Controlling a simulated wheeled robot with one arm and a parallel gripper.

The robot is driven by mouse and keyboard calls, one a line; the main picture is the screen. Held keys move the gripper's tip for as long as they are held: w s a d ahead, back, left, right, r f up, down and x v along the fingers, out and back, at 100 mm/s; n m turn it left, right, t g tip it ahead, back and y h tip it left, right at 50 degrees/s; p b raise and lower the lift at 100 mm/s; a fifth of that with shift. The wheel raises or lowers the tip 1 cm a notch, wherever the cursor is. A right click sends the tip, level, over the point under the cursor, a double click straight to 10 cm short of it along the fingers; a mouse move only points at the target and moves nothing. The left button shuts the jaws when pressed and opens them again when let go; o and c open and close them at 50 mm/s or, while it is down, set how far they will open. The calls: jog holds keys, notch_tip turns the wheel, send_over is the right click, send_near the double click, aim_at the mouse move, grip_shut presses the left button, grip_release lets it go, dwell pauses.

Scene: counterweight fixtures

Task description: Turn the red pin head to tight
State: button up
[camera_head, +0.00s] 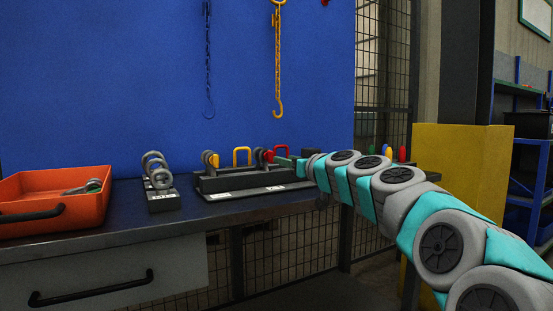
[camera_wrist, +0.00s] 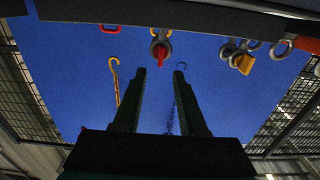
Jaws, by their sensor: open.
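The red pin head (camera_head: 268,156) sits beside a grey ring on the dark fixture block (camera_head: 225,184) on the bench. In the wrist view the red pin head (camera_wrist: 161,58) hangs below a grey ring at upper middle, as the picture appears inverted. My gripper (camera_wrist: 160,74) is open, its two dark fingers on either side of the line to the red pin head. The fingertips look just short of it, and no contact shows. In the head view my gripper (camera_head: 299,168) is at the block's right end, partly hidden by my arm.
A yellow pin head (camera_head: 214,160) with rings, a yellow loop (camera_head: 242,156) and a red loop (camera_head: 281,149) stand at the fixture. A ring rack (camera_head: 161,196) and an orange tray (camera_head: 55,220) lie left. A yellow hook (camera_head: 278,75) hangs behind. A yellow panel (camera_head: 465,190) stands right.

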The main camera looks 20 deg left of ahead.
aim_at(270, 157)
jog(key=shift+p+x, duration=1.25)
jog(key=shift+x, duration=2.15)
jog(key=shift+c, duration=0.3)
grip_shut()
